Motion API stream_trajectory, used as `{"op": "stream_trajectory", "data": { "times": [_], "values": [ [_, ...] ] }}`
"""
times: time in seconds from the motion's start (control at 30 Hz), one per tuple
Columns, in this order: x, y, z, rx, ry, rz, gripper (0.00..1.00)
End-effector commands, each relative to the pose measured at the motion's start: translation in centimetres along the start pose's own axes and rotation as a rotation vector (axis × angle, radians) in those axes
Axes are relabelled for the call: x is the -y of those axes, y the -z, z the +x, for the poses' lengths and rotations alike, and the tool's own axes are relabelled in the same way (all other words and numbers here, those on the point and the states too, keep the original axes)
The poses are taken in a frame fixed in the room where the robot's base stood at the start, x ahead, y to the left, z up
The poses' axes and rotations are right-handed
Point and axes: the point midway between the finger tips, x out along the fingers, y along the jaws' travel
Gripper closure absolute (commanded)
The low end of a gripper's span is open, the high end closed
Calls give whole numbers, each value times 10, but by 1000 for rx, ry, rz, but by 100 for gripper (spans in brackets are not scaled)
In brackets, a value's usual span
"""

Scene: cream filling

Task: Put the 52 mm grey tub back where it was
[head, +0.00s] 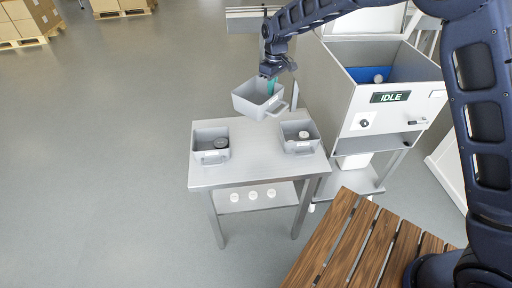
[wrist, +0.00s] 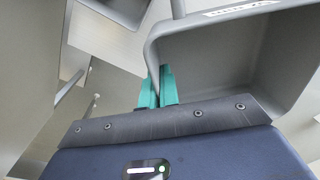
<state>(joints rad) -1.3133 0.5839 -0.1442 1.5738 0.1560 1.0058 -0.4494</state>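A grey tub (head: 252,103) hangs in the air above the back of the metal table, slightly tilted. My gripper (head: 270,87) is at its right side, with teal fingers. In the wrist view the fingers (wrist: 159,88) are close together at the wall of this tub (wrist: 215,60), and its visible inside looks empty. A white label (wrist: 238,11) is on its rim, too small and turned to read surely. Two other grey tubs stand on the table: a left one (head: 199,155) holding a dark round piece, and a right one (head: 296,149) holding a pale round piece. Their sizes cannot be read.
The metal table (head: 250,165) is clear between and in front of the two tubs. Several white round pieces (head: 252,194) sit on its lower shelf. A grey machine (head: 350,110) with an IDLE display stands close at right. A slatted wooden surface (head: 345,245) is in front.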

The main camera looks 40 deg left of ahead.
Motion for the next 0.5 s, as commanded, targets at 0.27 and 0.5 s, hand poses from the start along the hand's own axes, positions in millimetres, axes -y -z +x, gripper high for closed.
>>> {"op": "stream_trajectory", "data": {
  "times": [0.27,0.5],
  "values": [
    [11,2,32,3,2,-14,100],
    [8,1,85,5,2,-15,100]
  ]
}}
